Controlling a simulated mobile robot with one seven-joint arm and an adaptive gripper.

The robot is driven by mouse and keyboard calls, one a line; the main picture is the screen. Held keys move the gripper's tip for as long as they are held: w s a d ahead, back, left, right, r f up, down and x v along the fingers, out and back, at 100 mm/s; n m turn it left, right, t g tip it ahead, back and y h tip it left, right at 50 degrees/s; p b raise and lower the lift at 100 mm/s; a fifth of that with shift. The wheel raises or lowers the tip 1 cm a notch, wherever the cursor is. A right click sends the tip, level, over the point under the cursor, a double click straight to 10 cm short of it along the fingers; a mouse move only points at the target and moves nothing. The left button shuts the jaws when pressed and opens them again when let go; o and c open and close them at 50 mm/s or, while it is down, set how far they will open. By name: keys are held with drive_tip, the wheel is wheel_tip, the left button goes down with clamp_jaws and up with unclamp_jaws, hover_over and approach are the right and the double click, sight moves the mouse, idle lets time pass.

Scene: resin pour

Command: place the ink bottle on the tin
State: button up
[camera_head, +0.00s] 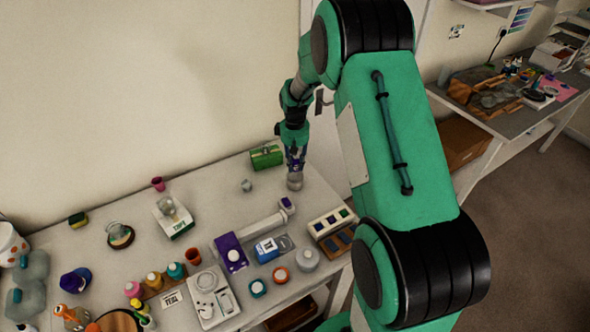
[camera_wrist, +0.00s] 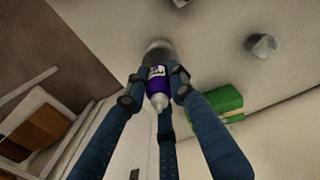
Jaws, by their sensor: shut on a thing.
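The ink bottle (camera_wrist: 157,76) is purple with a white label and a pale nozzle pointing towards the wrist camera. My gripper (camera_wrist: 156,84) is shut on it, with dark fingers around its sides. In the head view my gripper (camera_head: 295,158) is low over the far right part of the table. A grey round thing, which looks like the tin (camera_head: 295,183), stands directly below it. It also shows in the wrist view (camera_wrist: 157,47), partly hidden behind the bottle. I cannot tell whether the bottle touches it.
A green box (camera_head: 266,157) stands close left of my gripper, and a small grey piece (camera_head: 246,186) lies farther left. A purple-ended roller-like thing (camera_head: 287,204) lies nearer. Bottles, cups and a scale (camera_head: 211,297) crowd the front left. The table's right edge is close.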

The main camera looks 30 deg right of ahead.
sight(295, 169)
drive_tip(key=shift+w+d, duration=0.1)
drive_tip(key=shift+w, duration=0.15)
drive_tip(key=shift+f, duration=1.75)
drive_tip(key=shift+f, duration=0.1)
drive_tip(key=o, duration=1)
